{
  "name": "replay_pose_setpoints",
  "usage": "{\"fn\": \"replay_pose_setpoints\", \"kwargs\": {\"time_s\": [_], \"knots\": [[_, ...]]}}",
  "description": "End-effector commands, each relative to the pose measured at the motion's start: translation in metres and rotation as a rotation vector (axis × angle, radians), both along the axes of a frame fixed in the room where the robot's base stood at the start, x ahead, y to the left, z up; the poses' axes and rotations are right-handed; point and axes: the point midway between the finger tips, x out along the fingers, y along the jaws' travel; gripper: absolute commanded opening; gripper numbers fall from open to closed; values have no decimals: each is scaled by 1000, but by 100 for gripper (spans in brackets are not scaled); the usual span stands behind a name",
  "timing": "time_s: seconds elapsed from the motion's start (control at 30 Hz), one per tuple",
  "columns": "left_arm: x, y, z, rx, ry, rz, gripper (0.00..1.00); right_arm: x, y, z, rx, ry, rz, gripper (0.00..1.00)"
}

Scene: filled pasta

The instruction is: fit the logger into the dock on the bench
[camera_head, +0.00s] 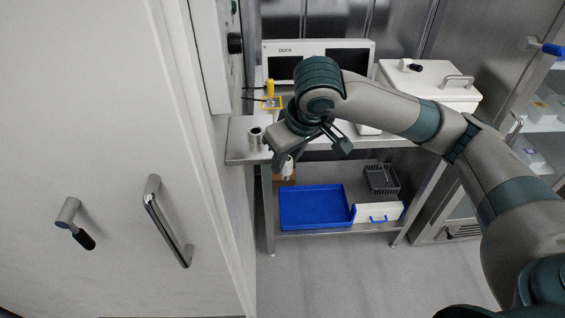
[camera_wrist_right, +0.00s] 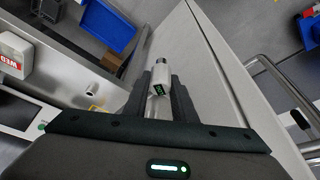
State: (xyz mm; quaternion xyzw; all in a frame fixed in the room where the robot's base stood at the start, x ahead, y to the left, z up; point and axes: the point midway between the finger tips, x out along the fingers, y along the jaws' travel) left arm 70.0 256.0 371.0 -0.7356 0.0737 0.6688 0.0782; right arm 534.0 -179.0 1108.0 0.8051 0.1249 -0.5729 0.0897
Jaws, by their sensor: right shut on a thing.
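The logger is a white, rounded stick with a small green-lit display. My right gripper (camera_wrist_right: 160,92) is shut on the logger (camera_wrist_right: 161,75), whose dark tip points away from the wrist. In the head view the logger (camera_head: 287,168) hangs below the right gripper (camera_head: 284,154), beside the bench's front edge; most of it is hidden by the gripper. A white unit marked DOCK (camera_head: 320,46) with two dark screens stands at the back of the bench (camera_head: 238,150). A short metal cylinder (camera_head: 255,136) stands at the bench's left end; it also shows in the wrist view (camera_wrist_right: 91,89).
A yellow-framed item (camera_head: 271,103) and a yellow bottle-like thing (camera_head: 270,87) are left of centre on the bench. A white lidded box (camera_head: 430,80) stands right. A blue tray (camera_head: 312,207) lies on the lower shelf. A white door with a handle (camera_head: 168,222) fills the left.

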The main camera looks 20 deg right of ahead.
Motion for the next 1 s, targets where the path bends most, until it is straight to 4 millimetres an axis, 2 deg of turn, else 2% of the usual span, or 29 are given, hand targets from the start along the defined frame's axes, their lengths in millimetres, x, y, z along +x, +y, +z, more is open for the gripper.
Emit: {"fn": "replay_pose_setpoints", "kwargs": {"time_s": [0.03, 0.1, 0.4, 1.0], "knots": [[0, 0, -10, 0, 0, 0, 31, 2, -2, -10, -1, -1, -26, 1], [0, 0, -19, 0, 0, 0, 31, 4, -6, -19, -2, -2, -71, 1], [-1, 0, -48, 0, 1, 0, 31, 16, -21, -48, 3, -13, -265, 1], [-3, 0, -51, 1, 3, 0, 31, 18, -24, -50, 5, -17, -309, 1]]}}
